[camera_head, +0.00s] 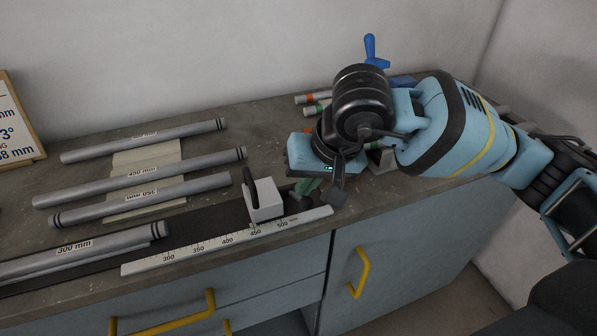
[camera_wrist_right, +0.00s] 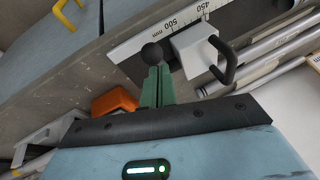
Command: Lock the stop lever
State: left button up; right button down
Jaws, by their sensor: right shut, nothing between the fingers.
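The stop is a pale block (camera_head: 267,205) beside the ruler (camera_head: 230,241), near its 450 mm mark. A black upright handle (camera_head: 249,194) stands on its left side; the wrist view shows the block (camera_wrist_right: 192,50) and handle (camera_wrist_right: 229,61) too. A dark round knob (camera_wrist_right: 152,54) sits beside the block, right at my fingertips. My right gripper (camera_head: 306,187) is shut, with its green fingers (camera_wrist_right: 156,82) pointing down at the knob. Whether they touch it cannot be told. My left gripper is out of view.
Several grey tubes (camera_head: 155,165) lie on the bench to the left, and a 300 mm tube (camera_head: 85,252) lies along the front. An orange part (camera_wrist_right: 115,101) is near my right gripper. A blue clamp handle (camera_head: 372,50) stands behind my arm. Yellow drawer handles are below the front edge.

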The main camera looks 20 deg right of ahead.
jog(key=shift+s+f+t+b, duration=0.25)
jog(key=shift+f+t+b, duration=0.05)
jog(key=shift+f+b, duration=0.15)
jog(key=shift+s+f, duration=0.1)
pick_arm(q)
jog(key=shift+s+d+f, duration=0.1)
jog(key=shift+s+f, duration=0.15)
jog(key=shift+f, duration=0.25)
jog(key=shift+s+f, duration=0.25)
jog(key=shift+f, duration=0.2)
jog(key=shift+b, duration=0.3)
pick_arm(e)
jog(key=shift+s, duration=0.15)
